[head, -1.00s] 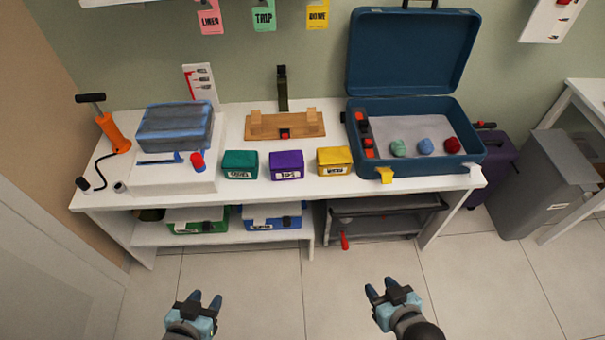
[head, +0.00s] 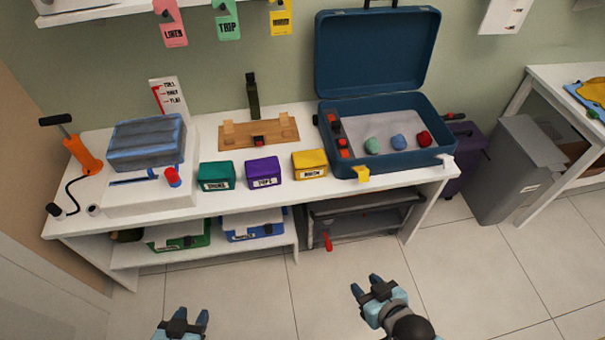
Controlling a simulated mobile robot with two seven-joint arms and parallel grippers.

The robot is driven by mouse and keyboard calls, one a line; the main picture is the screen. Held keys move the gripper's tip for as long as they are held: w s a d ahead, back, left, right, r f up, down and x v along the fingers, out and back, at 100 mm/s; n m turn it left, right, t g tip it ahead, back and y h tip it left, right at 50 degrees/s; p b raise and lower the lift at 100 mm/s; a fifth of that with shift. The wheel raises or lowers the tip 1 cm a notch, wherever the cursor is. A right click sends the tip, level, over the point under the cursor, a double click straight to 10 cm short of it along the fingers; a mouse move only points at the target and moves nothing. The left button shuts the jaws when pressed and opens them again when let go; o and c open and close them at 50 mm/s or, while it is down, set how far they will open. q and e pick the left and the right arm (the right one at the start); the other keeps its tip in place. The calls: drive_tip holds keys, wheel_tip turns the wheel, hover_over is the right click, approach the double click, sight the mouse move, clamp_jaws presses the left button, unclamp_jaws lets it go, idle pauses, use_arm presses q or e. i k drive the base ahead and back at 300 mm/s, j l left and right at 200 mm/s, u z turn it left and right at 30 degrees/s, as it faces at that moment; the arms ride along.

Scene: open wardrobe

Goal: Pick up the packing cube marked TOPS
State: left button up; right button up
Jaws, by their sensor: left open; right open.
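The purple packing cube (head: 263,173) has a white label that reads TOPS. It sits on the white table (head: 400,186) near the front edge, between a green cube (head: 216,176) on its left and a yellow cube (head: 309,164) on its right. My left gripper (head: 190,317) is open and empty at the bottom of the view, over the floor and well short of the table. My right gripper (head: 367,284) is open and empty, also over the floor in front of the table. Neither gripper touches anything.
An open blue suitcase (head: 440,160) holds several rolled items on the right of the table. A wooden board (head: 258,134) lies behind the cubes. A grey-blue bundle (head: 147,143) and an orange pump (head: 83,154) are on the left. Floor in front is clear.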

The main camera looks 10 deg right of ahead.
sight(263, 172)
drive_tip(key=i+l, duration=0.25)
drive_tip(key=l, duration=0.2)
drive_tip(key=i+l+u, duration=0.15)
drive_tip(key=l+u, duration=0.3)
drive_tip(key=i+l+u, duration=0.1)
drive_tip(key=l+u, duration=0.15)
drive_tip(key=u, duration=0.95)
